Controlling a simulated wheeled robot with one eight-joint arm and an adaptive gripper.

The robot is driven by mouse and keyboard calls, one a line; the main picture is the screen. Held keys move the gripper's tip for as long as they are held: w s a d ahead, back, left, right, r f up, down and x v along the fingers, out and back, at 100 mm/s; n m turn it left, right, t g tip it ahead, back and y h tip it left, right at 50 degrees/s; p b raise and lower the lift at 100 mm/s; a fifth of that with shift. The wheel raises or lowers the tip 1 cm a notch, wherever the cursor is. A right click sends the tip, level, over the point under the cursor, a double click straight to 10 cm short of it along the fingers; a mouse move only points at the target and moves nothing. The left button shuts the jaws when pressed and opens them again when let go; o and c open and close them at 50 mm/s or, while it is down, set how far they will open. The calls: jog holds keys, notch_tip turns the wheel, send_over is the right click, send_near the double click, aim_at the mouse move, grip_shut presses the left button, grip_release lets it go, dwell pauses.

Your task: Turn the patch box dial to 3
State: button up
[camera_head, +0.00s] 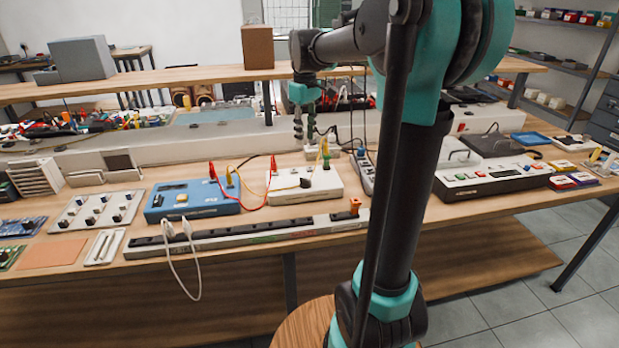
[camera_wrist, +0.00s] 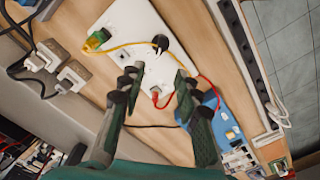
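The patch box (camera_head: 318,190) is a white box on the bench, left of my arm. Its black dial (camera_head: 305,183) sits on the top face. In the wrist view the white patch box (camera_wrist: 128,25) is at the top centre, and the dial (camera_wrist: 160,43) lies just beyond the fingertips. My gripper (camera_head: 304,124) hangs above and behind the box in the head view. In the wrist view its two fingers (camera_wrist: 156,77) are apart with nothing between them, and they look clear of the dial. The dial's number marks are too small to read.
Red and yellow leads with upright plugs join the patch box to a blue meter (camera_head: 192,200) on its left. A long power strip (camera_head: 250,235) lies in front. White plugs (camera_wrist: 48,60) and cables crowd one side. A shelf (camera_head: 200,76) runs behind the bench.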

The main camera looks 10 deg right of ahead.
aim_at(305, 179)
notch_tip(305, 179, down, 15)
dwell(0.4)
jog(key=shift+c, duration=0.4)
grip_shut()
